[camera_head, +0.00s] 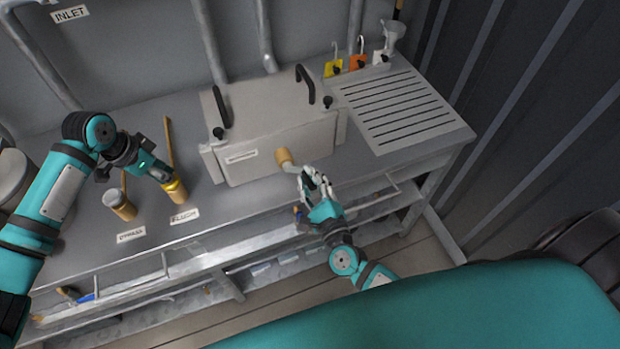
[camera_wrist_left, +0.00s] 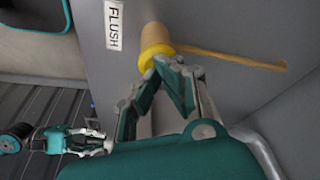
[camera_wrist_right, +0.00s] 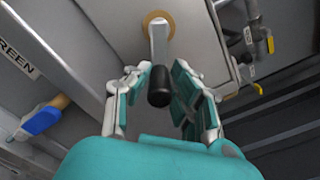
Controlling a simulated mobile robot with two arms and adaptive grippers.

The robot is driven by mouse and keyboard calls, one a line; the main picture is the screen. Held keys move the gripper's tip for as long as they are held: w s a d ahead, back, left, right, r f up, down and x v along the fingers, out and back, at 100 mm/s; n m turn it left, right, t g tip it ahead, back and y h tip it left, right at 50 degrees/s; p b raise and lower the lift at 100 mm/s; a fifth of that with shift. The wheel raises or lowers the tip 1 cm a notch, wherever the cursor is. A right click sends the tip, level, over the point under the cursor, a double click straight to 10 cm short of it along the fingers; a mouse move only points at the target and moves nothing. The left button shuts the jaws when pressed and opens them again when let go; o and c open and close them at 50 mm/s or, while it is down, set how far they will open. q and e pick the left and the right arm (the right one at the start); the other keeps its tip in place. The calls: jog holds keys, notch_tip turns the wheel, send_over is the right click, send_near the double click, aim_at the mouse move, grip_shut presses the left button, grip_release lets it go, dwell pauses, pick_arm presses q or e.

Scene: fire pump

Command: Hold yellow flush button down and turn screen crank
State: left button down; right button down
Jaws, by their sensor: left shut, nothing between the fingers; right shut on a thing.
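The yellow flush button (camera_head: 176,191) tops a tan cylinder by the FLUSH label on the bench. My left gripper (camera_head: 168,180) is shut and empty, its fingertips against the button. The left wrist view shows the tips (camera_wrist_left: 170,62) at the yellow ring (camera_wrist_left: 154,52). How far it is pressed I cannot tell. The screen crank (camera_head: 285,159) has a tan hub on the front of the grey box (camera_head: 265,145). Its grey arm (camera_wrist_right: 158,42) ends in a black handle (camera_wrist_right: 159,88). My right gripper (camera_head: 312,184) is shut on this handle, with a finger on either side.
A second, pale-topped cylinder (camera_head: 120,204) stands left of the flush button. The box lid has two black handles (camera_head: 305,85). A slotted drain board (camera_head: 395,110) lies to the right.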

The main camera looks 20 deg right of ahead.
jog(key=c, duration=1.2)
grip_release()
jog(key=s, duration=1.2)
